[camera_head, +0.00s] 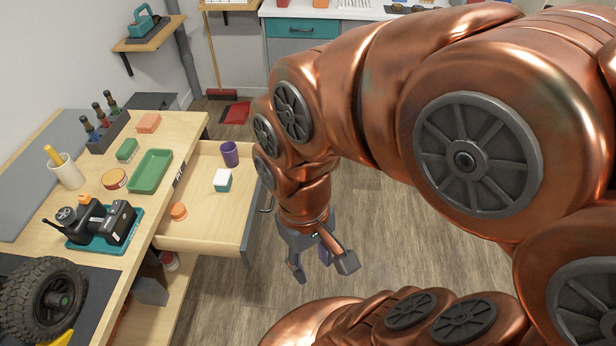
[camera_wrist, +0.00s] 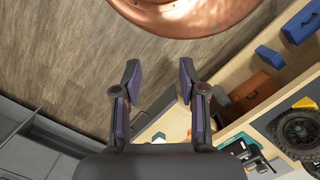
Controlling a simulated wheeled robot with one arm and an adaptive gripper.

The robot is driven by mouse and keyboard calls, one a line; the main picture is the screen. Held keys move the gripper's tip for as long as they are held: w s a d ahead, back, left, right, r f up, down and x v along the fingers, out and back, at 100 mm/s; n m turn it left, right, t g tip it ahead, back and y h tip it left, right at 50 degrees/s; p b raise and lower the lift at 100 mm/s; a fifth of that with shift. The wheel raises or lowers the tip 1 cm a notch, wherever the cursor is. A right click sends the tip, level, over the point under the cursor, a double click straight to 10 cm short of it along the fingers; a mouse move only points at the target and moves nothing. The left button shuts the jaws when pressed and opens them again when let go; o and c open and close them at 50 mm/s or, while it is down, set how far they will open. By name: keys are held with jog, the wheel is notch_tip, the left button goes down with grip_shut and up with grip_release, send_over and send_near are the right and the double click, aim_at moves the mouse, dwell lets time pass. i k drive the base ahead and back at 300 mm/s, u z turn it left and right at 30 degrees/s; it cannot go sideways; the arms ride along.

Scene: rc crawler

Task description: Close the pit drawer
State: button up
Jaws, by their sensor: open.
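The pit drawer (camera_head: 205,225) is pulled out from the wooden workbench, its light wood interior showing. It holds a purple cup (camera_head: 229,153), a white and teal block (camera_head: 222,180) and an orange round piece (camera_head: 179,211). Its front with a dark handle (camera_head: 267,201) faces right, partly hidden by my arm. My gripper (camera_head: 311,267) is open and empty, to the right of the drawer front and apart from it. In the wrist view, my gripper's fingers (camera_wrist: 157,80) are spread over the floor, with part of the drawer (camera_wrist: 174,125) behind them.
The workbench (camera_head: 110,165) carries a green tray (camera_head: 150,171), a teal tray (camera_head: 98,243) with black parts, and a large wheel (camera_head: 42,298). A shelf with an orange case (camera_wrist: 255,91) is under the bench. Wood floor (camera_head: 400,230) is clear right of the drawer.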

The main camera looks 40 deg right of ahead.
aim_at(217, 225)
jog(key=z, duration=0.65)
jog(key=k, duration=0.7)
jog(key=z, duration=0.55)
jog(key=k, duration=0.5)
jog(key=u, duration=0.7)
jog(key=i, duration=0.65)
jog(key=u, duration=0.65)
jog(key=i, duration=0.6)
jog(key=z, duration=0.15)
